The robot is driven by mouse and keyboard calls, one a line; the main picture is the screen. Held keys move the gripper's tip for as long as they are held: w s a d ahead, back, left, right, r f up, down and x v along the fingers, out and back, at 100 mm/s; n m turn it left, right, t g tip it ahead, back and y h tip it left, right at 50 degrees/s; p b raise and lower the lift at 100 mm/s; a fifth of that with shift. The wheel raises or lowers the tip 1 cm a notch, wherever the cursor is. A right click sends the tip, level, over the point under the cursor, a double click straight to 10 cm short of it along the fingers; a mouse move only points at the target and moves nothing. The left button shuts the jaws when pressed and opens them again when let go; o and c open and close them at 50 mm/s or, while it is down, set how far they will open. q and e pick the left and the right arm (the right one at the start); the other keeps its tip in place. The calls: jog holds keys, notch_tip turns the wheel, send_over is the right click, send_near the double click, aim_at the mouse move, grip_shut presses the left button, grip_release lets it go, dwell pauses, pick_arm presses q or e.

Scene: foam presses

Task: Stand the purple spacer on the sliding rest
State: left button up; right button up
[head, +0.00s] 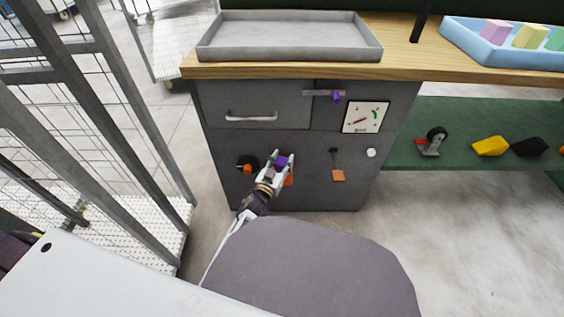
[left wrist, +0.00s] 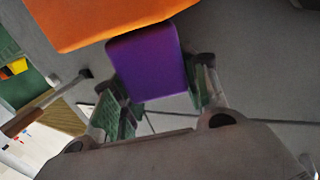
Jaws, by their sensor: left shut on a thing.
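My left gripper (head: 276,164) is shut on the purple spacer (head: 281,161) in front of the grey cabinet. In the left wrist view the spacer (left wrist: 148,65) sits between the green finger pads of the gripper (left wrist: 157,100). A broad orange piece (left wrist: 95,18) lies just beyond the spacer there, and I cannot tell whether they touch. Some orange (head: 289,181) shows beside the gripper in the head view, partly hidden by it. I cannot tell for sure whether this is the sliding rest. My right gripper is not in view.
The cabinet (head: 222,150) carries a drawer handle (head: 250,117), a rail with a purple piece (head: 337,96), a dial (head: 365,117), a black-and-orange knob (head: 247,167) and a lever with an orange plate (head: 338,175). A grey tray (head: 290,55) is on top. Wire cage panels (head: 100,100) stand left.

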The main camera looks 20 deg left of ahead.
pick_arm(q)
jog(key=shift+f, duration=0.15)
jog(key=o, duration=0.8)
jog(key=shift+c, duration=0.2)
jog(key=shift+o, duration=1.4)
